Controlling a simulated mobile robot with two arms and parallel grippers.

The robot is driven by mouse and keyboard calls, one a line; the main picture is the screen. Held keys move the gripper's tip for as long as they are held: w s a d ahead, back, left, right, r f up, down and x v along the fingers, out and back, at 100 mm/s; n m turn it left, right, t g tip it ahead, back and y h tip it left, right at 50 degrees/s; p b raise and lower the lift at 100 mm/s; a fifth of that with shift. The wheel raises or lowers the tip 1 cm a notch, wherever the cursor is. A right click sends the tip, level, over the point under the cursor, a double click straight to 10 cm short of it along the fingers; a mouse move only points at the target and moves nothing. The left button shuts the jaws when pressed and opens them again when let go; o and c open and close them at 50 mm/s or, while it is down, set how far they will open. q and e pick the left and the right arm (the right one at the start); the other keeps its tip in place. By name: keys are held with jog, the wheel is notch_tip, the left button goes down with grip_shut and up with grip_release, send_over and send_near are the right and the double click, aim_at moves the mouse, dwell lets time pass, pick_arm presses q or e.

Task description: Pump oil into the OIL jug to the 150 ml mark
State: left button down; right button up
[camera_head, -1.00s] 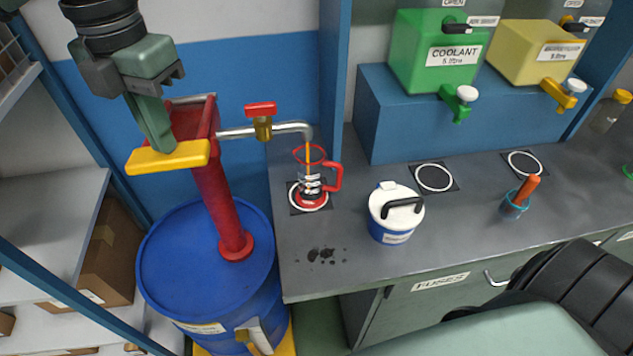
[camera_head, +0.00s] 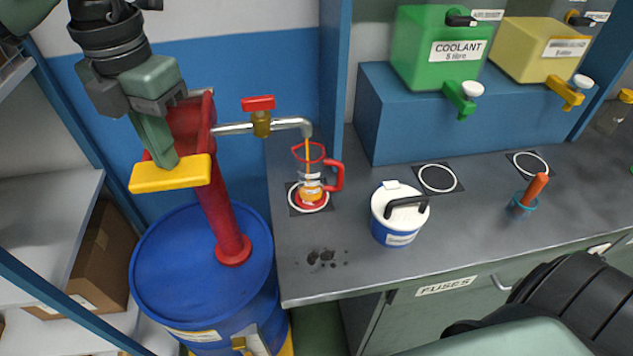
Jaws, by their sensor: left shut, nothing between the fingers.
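The OIL jug (camera_head: 311,178) is clear with a red rim, handle and base. It stands upright on a white ring mark on the bench, under the spout (camera_head: 290,124). An orange stream runs from the spout into it, and orange oil shows in its lower part; the level against the marks is too small to read. The red pump (camera_head: 216,200) stands on the blue drum (camera_head: 175,255). My left gripper (camera_head: 165,160) is shut and empty, its fingers against or just above the yellow pump handle (camera_head: 172,176). My right gripper is not in view.
A red-handled valve (camera_head: 260,112) sits on the spout pipe. A white-lidded blue tub (camera_head: 398,215) stands right of the jug. Green coolant (camera_head: 440,50) and yellow (camera_head: 540,52) containers stand on a blue shelf. Dark spots (camera_head: 322,258) mark the bench front.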

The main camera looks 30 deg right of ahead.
pick_arm(q)
jog(key=shift+f+b, duration=1.35)
jog(key=shift+f, duration=0.65)
notch_tip(320, 180, up, 10)
jog(key=p, duration=0.7)
jog(key=shift+w+d+r, duration=0.1)
jog(key=shift+r, duration=0.4)
jog(key=shift+f, duration=0.25)
